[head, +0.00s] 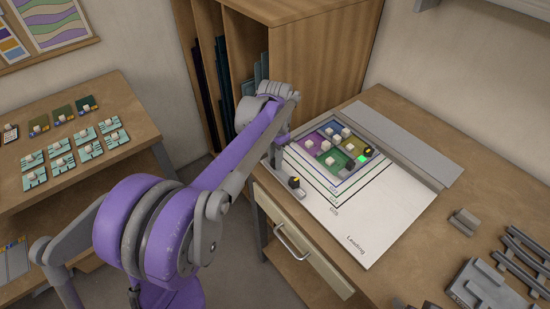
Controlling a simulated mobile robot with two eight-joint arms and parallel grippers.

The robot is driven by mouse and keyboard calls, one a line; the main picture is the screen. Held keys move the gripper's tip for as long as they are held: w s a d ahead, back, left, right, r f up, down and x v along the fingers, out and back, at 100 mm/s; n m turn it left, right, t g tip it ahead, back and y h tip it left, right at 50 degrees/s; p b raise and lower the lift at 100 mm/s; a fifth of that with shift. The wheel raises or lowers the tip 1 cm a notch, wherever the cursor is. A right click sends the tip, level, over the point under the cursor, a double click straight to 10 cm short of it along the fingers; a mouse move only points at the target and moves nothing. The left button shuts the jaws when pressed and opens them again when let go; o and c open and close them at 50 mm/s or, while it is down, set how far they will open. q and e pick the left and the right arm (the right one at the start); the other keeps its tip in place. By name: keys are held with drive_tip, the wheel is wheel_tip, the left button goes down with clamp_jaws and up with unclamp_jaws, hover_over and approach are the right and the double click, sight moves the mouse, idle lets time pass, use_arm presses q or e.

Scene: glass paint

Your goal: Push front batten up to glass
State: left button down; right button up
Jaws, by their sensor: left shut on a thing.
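The glass panel (318,139) of purple, green and blue pieces lies on the white layout board (372,226), with several pale cubes on it. A green glow (362,158) shows at its right side. My left gripper (278,160) points down at the board's left edge, beside the panel. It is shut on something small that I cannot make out. A dark block with a yellow top (294,183) stands on the board just in front of the gripper. I cannot tell which piece is the front batten. My right gripper is not in view.
A wide grey strip (405,142) borders the board's back right. Grey blocks (463,221) and dark rails (522,250) lie at the bench's right. A drawer (305,245) is below the front edge. A wooden rack (318,70) stands behind. Glass samples (62,158) cover the left table.

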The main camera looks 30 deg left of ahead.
use_arm(q)
drive_tip(key=w+d, duration=0.1)
drive_tip(key=w, duration=0.2)
drive_tip(key=w+d+p, duration=0.1)
drive_tip(key=w+d, duration=0.1)
drive_tip(key=w, duration=0.2)
drive_tip(key=w+d, duration=0.1)
drive_tip(key=w, duration=0.3)
drive_tip(key=shift+d, duration=0.25)
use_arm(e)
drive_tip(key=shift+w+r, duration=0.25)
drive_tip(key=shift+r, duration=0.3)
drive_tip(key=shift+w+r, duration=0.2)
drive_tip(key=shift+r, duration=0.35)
use_arm(q)
drive_tip(key=c, duration=0.7)
unclamp_jaws()
drive_tip(key=shift+r, duration=0.1)
wheel_tip(320, 180, up, 11)
drive_tip(key=shift+f+p, duration=0.15)
drive_tip(key=shift+p, duration=0.45)
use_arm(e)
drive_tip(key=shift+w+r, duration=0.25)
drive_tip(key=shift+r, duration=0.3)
